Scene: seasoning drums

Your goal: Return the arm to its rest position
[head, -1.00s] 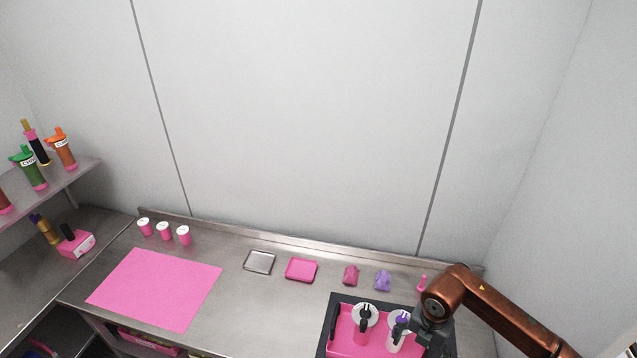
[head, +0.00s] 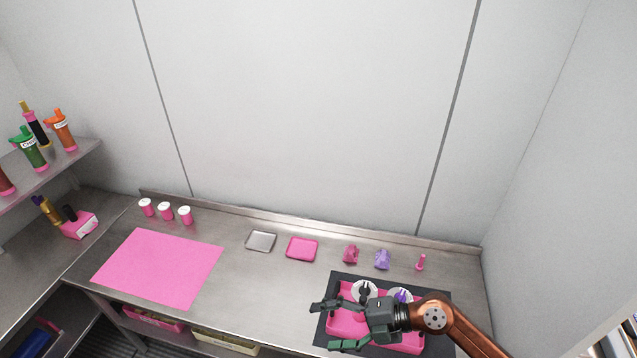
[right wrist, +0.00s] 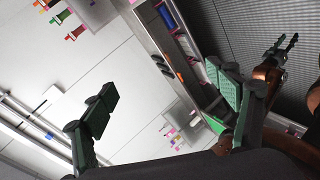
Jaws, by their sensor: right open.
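My right gripper (head: 331,325) is open and empty in the head view. It hangs over the pink tray (head: 410,348) on the dark mat (head: 437,303) and hides part of them. Two white-lidded drums (head: 364,288) stand in the tray, partly hidden behind my gripper and wrist. In the right wrist view its two green fingers (right wrist: 165,108) are wide apart with nothing between them. My left gripper (right wrist: 284,43) shows small at the upper right of that view, with its fingers apart; it is not in the head view.
A pink tray (head: 302,249), a metal tray (head: 261,241) and small pink and purple items (head: 383,260) lie along the back of the counter. Pink jars (head: 165,211) stand by a pink mat (head: 158,268). Bottles (head: 60,130) stand on the left shelf. The counter's middle is clear.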

